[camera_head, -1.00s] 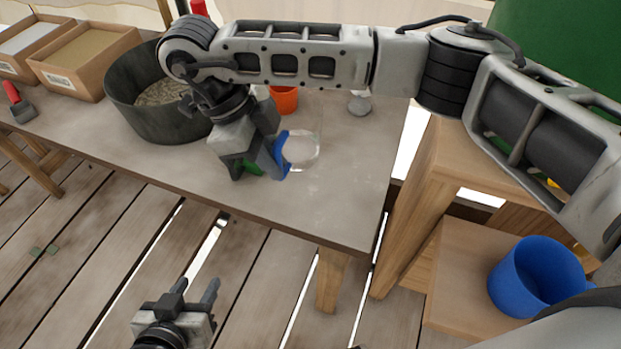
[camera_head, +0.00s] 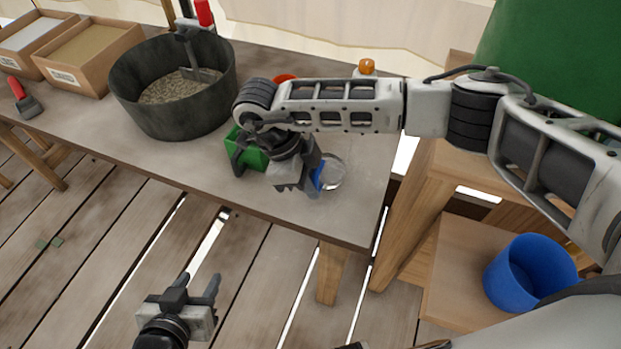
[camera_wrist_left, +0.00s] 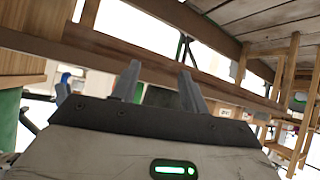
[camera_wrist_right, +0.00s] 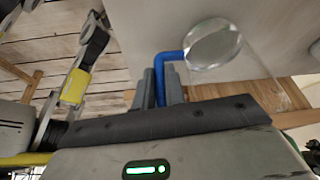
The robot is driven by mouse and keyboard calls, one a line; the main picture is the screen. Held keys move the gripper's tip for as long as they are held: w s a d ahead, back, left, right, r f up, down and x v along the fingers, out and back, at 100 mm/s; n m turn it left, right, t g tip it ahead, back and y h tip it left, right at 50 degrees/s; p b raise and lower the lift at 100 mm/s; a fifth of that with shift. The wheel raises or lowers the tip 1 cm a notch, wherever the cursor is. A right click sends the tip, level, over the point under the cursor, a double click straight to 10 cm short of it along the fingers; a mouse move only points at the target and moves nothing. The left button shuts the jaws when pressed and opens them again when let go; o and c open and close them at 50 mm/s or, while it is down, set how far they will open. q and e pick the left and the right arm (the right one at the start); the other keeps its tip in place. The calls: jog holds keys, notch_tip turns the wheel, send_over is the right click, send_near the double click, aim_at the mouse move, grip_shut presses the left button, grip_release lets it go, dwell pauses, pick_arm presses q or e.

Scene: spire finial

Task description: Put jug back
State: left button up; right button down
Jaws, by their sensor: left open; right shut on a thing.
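The jug (camera_head: 334,172) is clear with a blue handle. My right gripper (camera_head: 314,181) is shut on the handle and holds the jug over the front right part of the grey table (camera_head: 345,222). In the right wrist view the blue handle (camera_wrist_right: 160,72) lies between the fingers, with the jug's clear round end (camera_wrist_right: 212,44) beyond them. I cannot tell whether the jug touches the table. My left gripper (camera_head: 197,290) is open and empty, low in front of the table. In the left wrist view its fingers (camera_wrist_left: 160,82) are apart.
A green box (camera_head: 246,150) stands left of my right gripper. A dark tub (camera_head: 130,100) with a trowel is further left, near two cartons (camera_head: 95,75). An orange-topped item (camera_head: 366,67) stands behind my arm. A blue bucket (camera_head: 530,270) sits on the wooden shelf at right.

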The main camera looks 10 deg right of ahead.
jog(key=c, duration=1.5)
grip_release()
jog(key=shift+o, duration=0.2)
pick_arm(q)
jog(key=shift+r, duration=0.15)
jog(key=shift+w+d+f+b, duration=0.1)
jog(key=shift+d+f+b, duration=0.15)
jog(key=shift+b, duration=0.65)
pick_arm(e)
jog(key=v, duration=1.2)
